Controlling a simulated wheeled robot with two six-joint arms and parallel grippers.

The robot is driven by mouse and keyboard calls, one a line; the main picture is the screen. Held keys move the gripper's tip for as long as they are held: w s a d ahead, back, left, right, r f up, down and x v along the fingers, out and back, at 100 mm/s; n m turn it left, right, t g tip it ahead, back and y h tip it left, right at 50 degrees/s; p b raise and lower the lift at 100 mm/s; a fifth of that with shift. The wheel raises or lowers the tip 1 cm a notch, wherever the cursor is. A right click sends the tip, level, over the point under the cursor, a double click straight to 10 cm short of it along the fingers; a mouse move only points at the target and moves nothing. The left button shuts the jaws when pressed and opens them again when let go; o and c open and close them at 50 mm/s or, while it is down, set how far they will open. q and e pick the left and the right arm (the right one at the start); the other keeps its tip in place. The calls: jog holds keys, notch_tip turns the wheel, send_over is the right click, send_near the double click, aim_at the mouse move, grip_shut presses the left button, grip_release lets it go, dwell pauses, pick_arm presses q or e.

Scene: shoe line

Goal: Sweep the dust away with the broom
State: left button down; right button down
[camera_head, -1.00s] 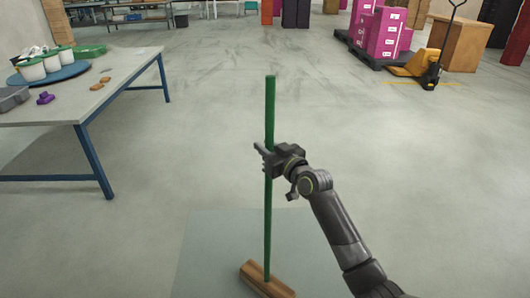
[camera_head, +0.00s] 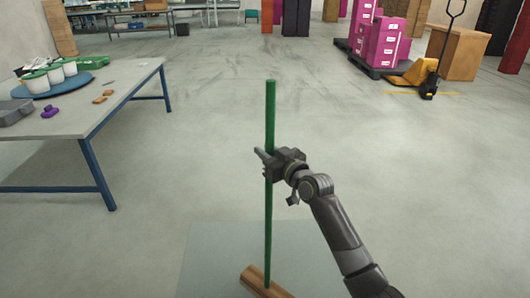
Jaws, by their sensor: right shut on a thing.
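The broom (camera_head: 268,222) stands nearly upright in front of me, with a green handle and a brown wooden head (camera_head: 263,283) at the bottom edge of the view. My right gripper (camera_head: 269,161) is shut on the green handle, above its middle. The broom head is over a paler grey-green patch (camera_head: 215,250) of floor. Dark smudges that look like dust (camera_head: 275,80) spread over the concrete floor farther ahead. My left gripper is not in view.
A table (camera_head: 125,95) with blue legs stands at the left, with white pots, a grey box and small items on it. Pink boxes (camera_head: 380,42) on a dark pallet and a yellow pallet jack (camera_head: 420,75) stand at the far right. The floor between is clear.

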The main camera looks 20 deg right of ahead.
aim_at(272, 146)
jog(key=shift+r, duration=0.2)
notch_tip(272, 146, up, 3)
jog(key=p, duration=0.2)
jog(key=shift+r+p, duration=0.1)
jog(key=shift+p, duration=0.2)
jog(key=shift+s+a, duration=0.1)
dwell(0.9)
